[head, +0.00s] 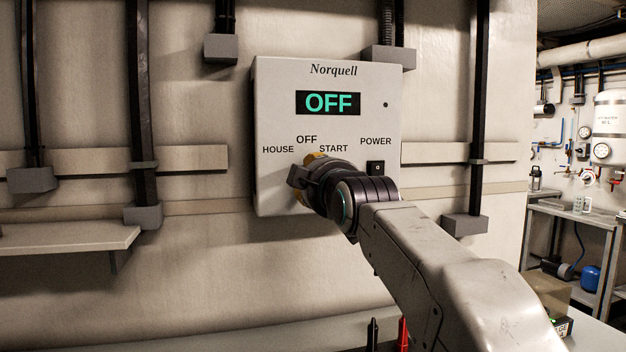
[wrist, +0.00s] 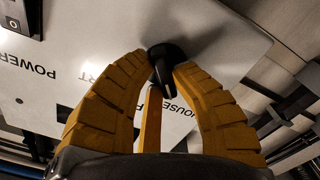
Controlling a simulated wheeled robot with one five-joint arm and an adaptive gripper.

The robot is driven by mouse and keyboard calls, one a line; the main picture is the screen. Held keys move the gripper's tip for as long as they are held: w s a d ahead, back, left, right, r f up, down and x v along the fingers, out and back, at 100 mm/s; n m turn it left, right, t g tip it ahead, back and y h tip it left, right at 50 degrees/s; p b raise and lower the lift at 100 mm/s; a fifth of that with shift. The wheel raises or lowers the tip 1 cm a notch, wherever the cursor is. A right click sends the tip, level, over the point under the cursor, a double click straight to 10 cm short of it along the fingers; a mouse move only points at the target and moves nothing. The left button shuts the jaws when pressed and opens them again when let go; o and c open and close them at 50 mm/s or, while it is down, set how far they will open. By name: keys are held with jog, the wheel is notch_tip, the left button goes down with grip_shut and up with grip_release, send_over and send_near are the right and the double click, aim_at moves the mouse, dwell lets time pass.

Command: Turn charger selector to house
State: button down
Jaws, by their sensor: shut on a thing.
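The charger box (head: 276,100) is a pale panel on the wall, marked Norquell, with a lit display (head: 328,103) that reads OFF. Below it are the labels HOUSE, OFF and START. The selector (wrist: 168,58) is a black knob in the wrist view; my gripper hides it in the head view. My gripper (wrist: 159,70) has its yellow fingers closed on the knob from both sides, at the panel face. In the head view my gripper (head: 308,172) covers the area below those labels. Which label the knob points to is hard to tell.
A small black power switch (head: 376,168) sits on the panel, close to the right of my gripper. Dark conduits (head: 142,100) and a shelf (head: 65,238) are on the wall to the left. Red and black clips (head: 402,334) stand below. A workbench (head: 570,212) is at the far right.

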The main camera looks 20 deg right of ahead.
jog(key=shift+r+n, duration=0.15)
jog(key=shift+n, duration=0.45)
jog(key=c, duration=1)
grip_release()
jog(key=shift+a, duration=0.1)
jog(key=shift+c, duration=0.2)
jog(key=s, duration=1.2)
jog(key=shift+f+p, duration=0.2)
jog(key=shift+p, duration=0.1)
